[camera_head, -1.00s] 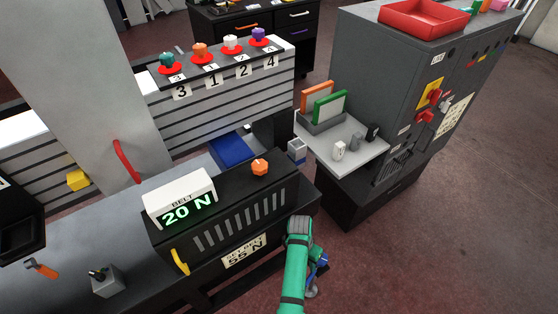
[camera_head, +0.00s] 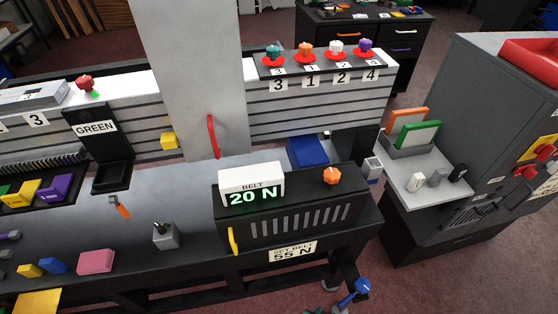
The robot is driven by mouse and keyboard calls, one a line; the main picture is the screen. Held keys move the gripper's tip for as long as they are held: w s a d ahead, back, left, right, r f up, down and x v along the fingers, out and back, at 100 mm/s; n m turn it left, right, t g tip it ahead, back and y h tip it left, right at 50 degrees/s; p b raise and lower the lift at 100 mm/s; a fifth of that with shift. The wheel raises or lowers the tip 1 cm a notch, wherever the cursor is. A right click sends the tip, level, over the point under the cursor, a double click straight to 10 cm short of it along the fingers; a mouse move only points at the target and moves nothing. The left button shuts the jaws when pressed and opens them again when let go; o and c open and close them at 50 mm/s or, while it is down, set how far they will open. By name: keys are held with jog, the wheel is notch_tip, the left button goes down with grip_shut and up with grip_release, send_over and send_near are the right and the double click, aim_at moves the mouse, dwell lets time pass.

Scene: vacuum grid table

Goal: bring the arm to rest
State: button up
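Most of the arm is outside the picture.
A belt unit (camera_head: 300,218) with a "20 N" display (camera_head: 252,190) and orange knob (camera_head: 332,175) stands on the table close behind. A grey cabinet (camera_head: 490,120) with a side shelf (camera_head: 425,185) is at right. Bare floor (camera_head: 470,285) lies at lower right.

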jog(key=s+a+r+n+t+y, duration=0.1)
jog(key=s+a+r+n+t, duration=0.1)
jog(key=r, duration=0.8)
jog(key=s+a+r+n+t+y, duration=0.1)
jog(key=s+a+r+t, duration=0.3)
jog(key=s+a+r, duration=0.3)
jog(key=s+a+r+n+t+y, duration=0.1)
jog(key=s+a+r+t, duration=0.3)
jog(key=r, duration=1.1)
jog(key=a+n, duration=0.1)
jog(key=a, duration=0.2)
jog(key=shift+s+a+r+n+y, duration=0.15)
jog(key=shift+s+r+n+y, duration=0.05)
jog(key=shift+s+n+y, duration=0.1)
jog(key=shift+w, duration=0.15)
